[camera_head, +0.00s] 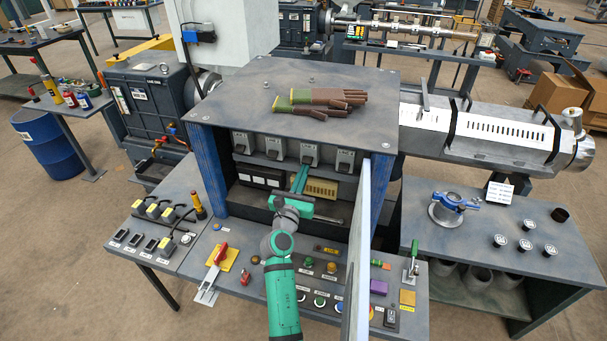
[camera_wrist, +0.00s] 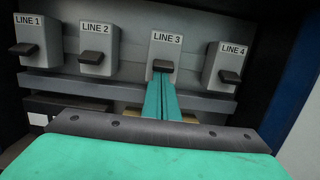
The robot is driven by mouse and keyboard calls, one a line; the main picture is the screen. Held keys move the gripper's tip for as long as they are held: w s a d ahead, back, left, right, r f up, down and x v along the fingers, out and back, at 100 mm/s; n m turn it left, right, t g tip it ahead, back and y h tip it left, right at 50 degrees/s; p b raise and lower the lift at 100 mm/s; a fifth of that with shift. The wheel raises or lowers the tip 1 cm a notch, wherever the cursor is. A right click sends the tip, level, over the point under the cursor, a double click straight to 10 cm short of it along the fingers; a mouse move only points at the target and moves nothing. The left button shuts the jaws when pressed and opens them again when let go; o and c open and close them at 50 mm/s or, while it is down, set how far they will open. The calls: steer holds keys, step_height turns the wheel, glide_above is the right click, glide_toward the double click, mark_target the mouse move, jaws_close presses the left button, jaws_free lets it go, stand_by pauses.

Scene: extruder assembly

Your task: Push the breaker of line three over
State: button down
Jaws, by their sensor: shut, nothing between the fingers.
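The breaker of line three (camera_wrist: 164,50) is a light grey box labelled LINE 3 with a dark lever (camera_wrist: 162,66) sticking out from its front. It also shows in the head view (camera_head: 310,153), inside the blue-sided cabinet. My gripper (camera_head: 304,170) reaches into the cabinet from the front. Its two green fingers are shut together with nothing between them. In the wrist view the fingertips (camera_wrist: 161,76) are at or just below the line three lever; I cannot tell whether they touch it. The fingers hide the part under the lever.
Breakers LINE 1 (camera_wrist: 38,38), LINE 2 (camera_wrist: 99,46) and LINE 4 (camera_wrist: 222,66) stand in the same row. The cabinet top (camera_head: 245,85) bears gloves (camera_head: 320,98). An open pale door (camera_head: 358,250) stands to the right of my arm. A control panel lies below.

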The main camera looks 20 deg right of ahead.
steer(key=shift+s+a+r, duration=0.15)
steer(key=shift+s+r, duration=0.15)
steer(key=shift+r, duration=0.5)
steer(key=shift+f, duration=0.1)
steer(key=s+a+r, duration=0.3)
steer(key=s+a, duration=0.2)
steer(key=s, duration=0.2)
steer(key=shift+r, duration=0.4)
steer(key=shift+s, duration=0.1)
